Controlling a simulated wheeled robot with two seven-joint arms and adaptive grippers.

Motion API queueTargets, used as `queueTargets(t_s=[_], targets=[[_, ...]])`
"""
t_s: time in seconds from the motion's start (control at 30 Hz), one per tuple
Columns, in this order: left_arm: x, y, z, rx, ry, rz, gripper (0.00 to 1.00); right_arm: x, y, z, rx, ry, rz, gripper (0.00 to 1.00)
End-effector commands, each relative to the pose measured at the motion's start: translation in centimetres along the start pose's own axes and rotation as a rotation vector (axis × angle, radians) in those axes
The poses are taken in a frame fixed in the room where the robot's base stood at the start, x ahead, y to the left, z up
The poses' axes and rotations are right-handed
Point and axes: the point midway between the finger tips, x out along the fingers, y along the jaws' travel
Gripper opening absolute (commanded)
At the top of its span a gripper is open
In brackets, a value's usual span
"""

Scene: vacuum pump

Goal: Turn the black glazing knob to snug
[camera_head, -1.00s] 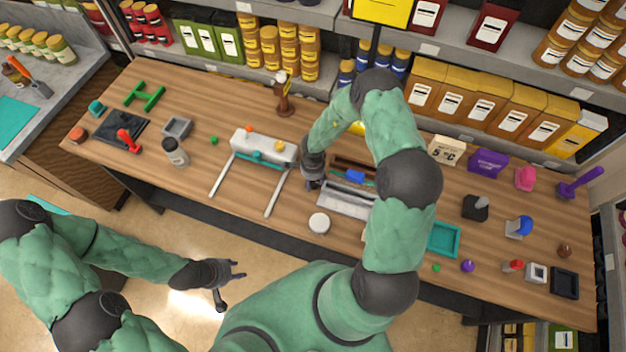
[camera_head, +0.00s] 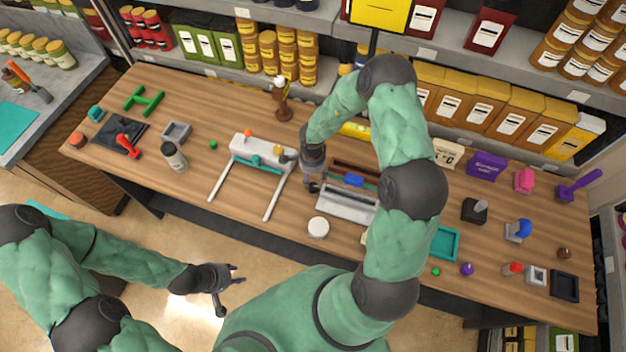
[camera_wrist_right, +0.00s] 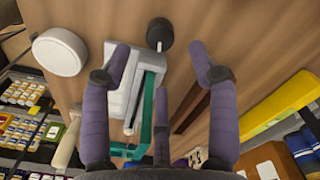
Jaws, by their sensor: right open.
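The black knob (camera_head: 313,188) sits on a short metal shaft at the left end of a grey-white device (camera_head: 346,206) on the bench. In the right wrist view the knob (camera_wrist_right: 159,31) stands just beyond my right gripper's fingertips, roughly between them. My right gripper (camera_wrist_right: 158,58) is open and empty, its fingers spread over the end of the device. In the head view it (camera_head: 300,171) is just above the knob, partly hidden by its own wrist. My left gripper (camera_head: 233,290) is open and empty in front of the bench, away from everything.
A white round disc (camera_head: 318,227) lies in front of the device. A white block with two rails (camera_head: 262,150) stands to the left. A brown bottle (camera_head: 282,105) and a yellow bar (camera_wrist_right: 283,104) are behind. A teal tray (camera_head: 444,243) lies to the right.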

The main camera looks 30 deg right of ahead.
Motion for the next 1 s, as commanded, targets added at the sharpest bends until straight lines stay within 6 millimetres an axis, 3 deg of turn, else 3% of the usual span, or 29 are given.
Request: queueTargets(t_s=[0.2,0.63,0.77,1.0], targets=[[0.0,0.0,0.0,0.000,0.000,0.000,0.40,-1.3,0.0,0.1,-0.001,-0.001,0.000,0.60],[0.3,-0.1,0.0,0.000,0.000,0.000,0.40,-1.3,-0.6,-0.1,-0.006,0.004,-0.022,0.60],[1.1,-0.4,0.0,0.000,0.000,0.000,0.40,-1.4,-2.6,-0.4,-0.031,0.020,-0.105,0.60],[3.9,-1.4,-0.1,0.000,0.000,0.000,0.40,-3.1,-9.3,0.4,-0.152,0.008,-0.387,0.60]])
